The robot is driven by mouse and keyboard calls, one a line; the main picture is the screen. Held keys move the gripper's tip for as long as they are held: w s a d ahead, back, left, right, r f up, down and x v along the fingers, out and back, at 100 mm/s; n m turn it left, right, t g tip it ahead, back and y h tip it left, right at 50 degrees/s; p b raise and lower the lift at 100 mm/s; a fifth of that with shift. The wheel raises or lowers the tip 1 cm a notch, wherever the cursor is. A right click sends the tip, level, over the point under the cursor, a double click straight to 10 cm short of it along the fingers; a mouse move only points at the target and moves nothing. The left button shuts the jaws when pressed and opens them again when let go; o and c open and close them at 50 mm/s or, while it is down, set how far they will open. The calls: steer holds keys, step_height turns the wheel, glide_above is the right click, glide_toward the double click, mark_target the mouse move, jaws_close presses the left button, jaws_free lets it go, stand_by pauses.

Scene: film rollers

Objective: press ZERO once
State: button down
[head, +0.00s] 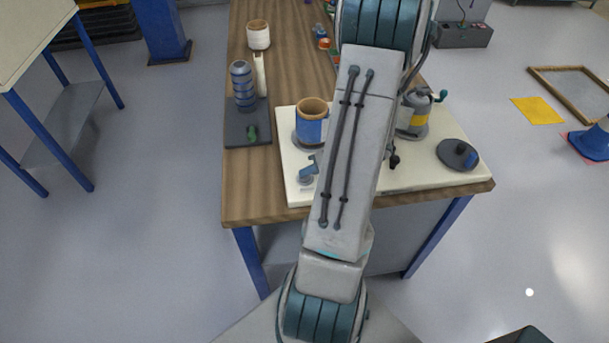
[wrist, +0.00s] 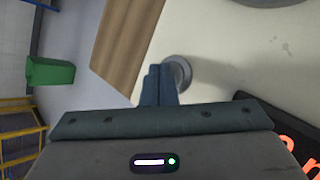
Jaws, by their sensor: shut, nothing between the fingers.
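My gripper (wrist: 157,72) is shut and empty in the wrist view, its two blue-grey fingers together above the cream board (wrist: 225,40). A small round grey disc (wrist: 178,75) lies on the board just beside and partly behind the fingertips. I cannot tell whether they touch it. A dark box with glowing orange letters (wrist: 296,148) is cut off at the lower right of the wrist view. No label reading ZERO can be made out.
A dark round pad (head: 457,154) lies on the board's right part. The board's front right is clear.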

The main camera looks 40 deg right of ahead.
mark_target(308, 177)
stand_by(0.3)
steer(key=shift+r+p, duration=0.85)
steer(key=shift+r, duration=0.05)
step_height(308, 177, up, 5)
steer(key=p, duration=0.4)
steer(key=shift+p, duration=0.3)
steer(key=shift+a, duration=0.1)
